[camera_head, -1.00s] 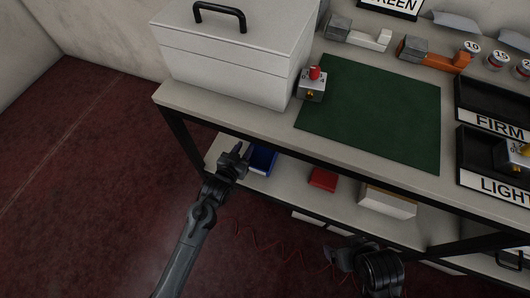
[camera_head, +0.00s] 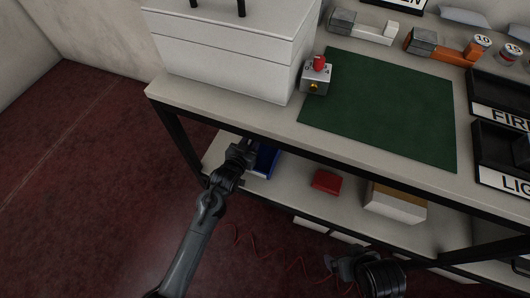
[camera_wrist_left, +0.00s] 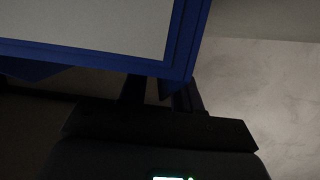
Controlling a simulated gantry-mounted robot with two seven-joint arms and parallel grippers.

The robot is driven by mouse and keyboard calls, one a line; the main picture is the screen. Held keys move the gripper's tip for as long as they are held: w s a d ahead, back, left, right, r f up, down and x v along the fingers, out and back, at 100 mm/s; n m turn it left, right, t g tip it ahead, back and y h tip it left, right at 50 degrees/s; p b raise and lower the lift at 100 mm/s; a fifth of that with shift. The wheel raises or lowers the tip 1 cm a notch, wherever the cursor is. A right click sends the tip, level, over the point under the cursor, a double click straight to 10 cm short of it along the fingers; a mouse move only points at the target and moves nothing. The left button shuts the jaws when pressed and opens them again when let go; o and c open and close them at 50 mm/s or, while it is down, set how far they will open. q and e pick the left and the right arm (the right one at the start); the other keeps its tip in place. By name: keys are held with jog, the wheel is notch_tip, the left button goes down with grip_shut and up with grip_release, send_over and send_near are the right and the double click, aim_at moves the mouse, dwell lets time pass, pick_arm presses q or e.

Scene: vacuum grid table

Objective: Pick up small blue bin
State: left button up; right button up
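The small blue bin (camera_head: 267,159) sits on the lower shelf, near its left end under the tabletop. My left gripper (camera_head: 244,147) is at the bin's left side in the head view and covers part of it. In the left wrist view, the bin's blue rim (camera_wrist_left: 95,57) and pale inside fill the upper left. My left fingers (camera_wrist_left: 160,92) reach up to the rim's near corner with a gap between them. I cannot tell whether they touch it. My right gripper (camera_head: 345,263) hangs at the lower right, away from the bin; its finger gap is not clear.
A red bin (camera_head: 326,181) and a cream box (camera_head: 396,204) stand farther right on the lower shelf (camera_head: 293,187). The tabletop edge (camera_head: 230,120) and a dark table leg (camera_head: 183,142) are close to my left arm. Red floor lies clear at left.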

pick_arm(q)
grip_shut()
jog(key=shift+r, duration=0.1)
